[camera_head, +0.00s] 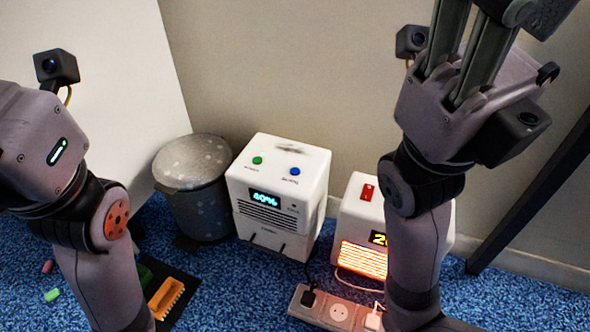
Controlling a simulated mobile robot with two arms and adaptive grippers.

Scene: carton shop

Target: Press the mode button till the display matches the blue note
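A white box-shaped device (272,190) stands on the blue carpet in the middle. Its top has a green button (257,160) on the left and a blue button (295,171) on the right, with small labels I cannot read surely. Its front display (265,198) glows "40%". No blue note shows in this view. My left gripper's body (35,145) is at the left edge, apart from the device; its fingers are not visible. My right gripper (475,50) is raised at the upper right, away from the buttons. Its fingers point up and run out of the frame.
A white heater (349,212) with a red switch (367,192) and glowing grille stands right of the device, partly behind my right arm. A grey bin (193,200) stands left. A power strip (338,311) lies in front. An orange brush-like object (166,298) lies on a dark mat.

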